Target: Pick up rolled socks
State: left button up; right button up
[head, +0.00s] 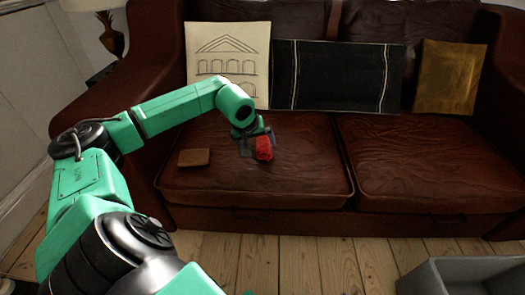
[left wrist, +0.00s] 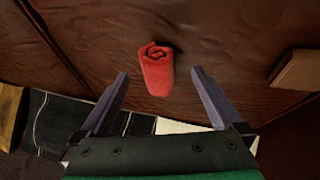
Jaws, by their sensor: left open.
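The rolled socks (head: 264,148) are a small red roll on the left seat cushion of the brown leather sofa. In the left wrist view the red roll (left wrist: 157,70) shows its spiral end and lies between and a little beyond the fingertips. My left gripper (head: 258,146) is at the socks, just above the cushion. Its two fingers (left wrist: 160,75) are spread apart with nothing held between them. Whether a finger touches the socks I cannot tell. My right gripper is not in view.
A brown wallet-like block (head: 194,157) lies on the same cushion (head: 300,185), left of the socks. Cushions stand along the sofa back: a white one (head: 228,50), a dark striped one (head: 337,75) and a gold one (head: 450,78). A grey box (head: 462,276) is on the floor.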

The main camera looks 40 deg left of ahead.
aim_at(261, 148)
pick_arm(q)
jog(key=b+x, duration=0.2)
jog(key=x, duration=0.3)
jog(key=shift+w+f, duration=0.1)
jog(key=shift+f, duration=0.05)
